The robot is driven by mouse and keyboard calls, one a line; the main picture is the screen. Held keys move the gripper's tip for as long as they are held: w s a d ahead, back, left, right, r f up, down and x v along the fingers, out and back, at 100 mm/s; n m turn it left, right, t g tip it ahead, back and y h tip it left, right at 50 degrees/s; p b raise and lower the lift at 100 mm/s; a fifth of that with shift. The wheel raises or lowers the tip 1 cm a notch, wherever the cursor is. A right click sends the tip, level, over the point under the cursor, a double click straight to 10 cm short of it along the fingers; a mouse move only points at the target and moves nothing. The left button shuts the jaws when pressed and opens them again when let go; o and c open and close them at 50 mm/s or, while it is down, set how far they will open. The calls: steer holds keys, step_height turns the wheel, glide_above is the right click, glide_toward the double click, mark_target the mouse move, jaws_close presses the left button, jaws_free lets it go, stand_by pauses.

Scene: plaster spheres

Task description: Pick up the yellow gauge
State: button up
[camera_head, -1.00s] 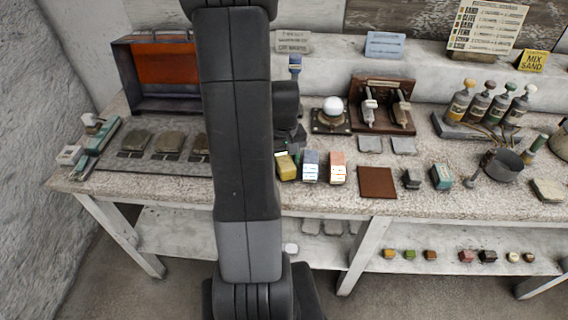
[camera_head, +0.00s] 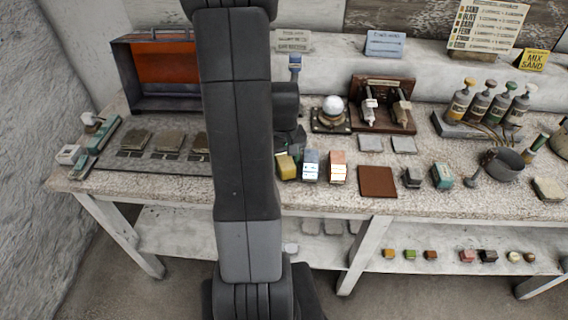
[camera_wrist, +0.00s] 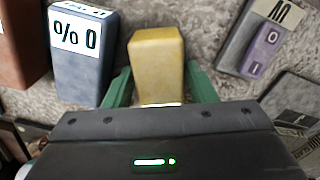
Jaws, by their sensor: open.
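The yellow gauge (camera_head: 288,167) is a small yellow block on the speckled bench top, just right of my arm in the head view. In the wrist view the yellow gauge (camera_wrist: 157,62) stands between the two green fingers of my gripper (camera_wrist: 160,88). The fingers are open, one on each side of the block, with a gap visible at the left. The lower end of the block is hidden behind the gripper body. In the head view my arm hides most of the gripper.
A blue-grey block with a white label (camera_head: 311,166) stands close on the right of the gauge. An orange and white block (camera_head: 337,167) and a brown square plate (camera_head: 377,182) lie farther right. In the wrist view a grey and purple piece (camera_wrist: 262,45) lies on the other side.

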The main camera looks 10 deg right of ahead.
mark_target(284, 158)
steer(key=c, duration=0.9)
steer(key=shift+c, duration=0.2)
steer(key=shift+r, duration=0.1)
steer(key=shift+w+r, duration=0.1)
steer(key=shift+r, duration=0.55)
step_height(284, 158, up, 9)
steer(key=o, duration=0.4)
steer(key=shift+c, duration=0.5)
